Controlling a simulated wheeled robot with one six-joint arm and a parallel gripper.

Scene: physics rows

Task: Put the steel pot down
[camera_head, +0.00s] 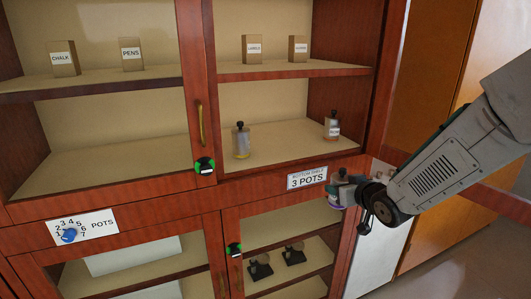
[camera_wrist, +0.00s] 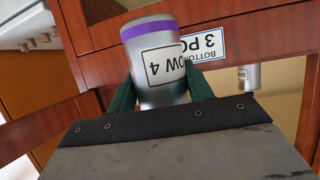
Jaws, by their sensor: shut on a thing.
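A steel pot (camera_wrist: 160,92) with a purple band and a white label reading "ROW 4" or similar sits between the two green fingers of my gripper (camera_wrist: 160,97) in the wrist view. The gripper is shut on it. In the head view my gripper (camera_head: 349,190) and the held pot (camera_head: 337,195) are small, at the right front of the cabinet, just below the "BOTTOM SHELF 3 POTS" sign (camera_head: 307,178). The pot appears held in the air, in front of the cabinet. Part of it is hidden by the gripper.
Small boxes (camera_head: 252,49) stand above. Dark objects (camera_head: 260,268) sit lower.

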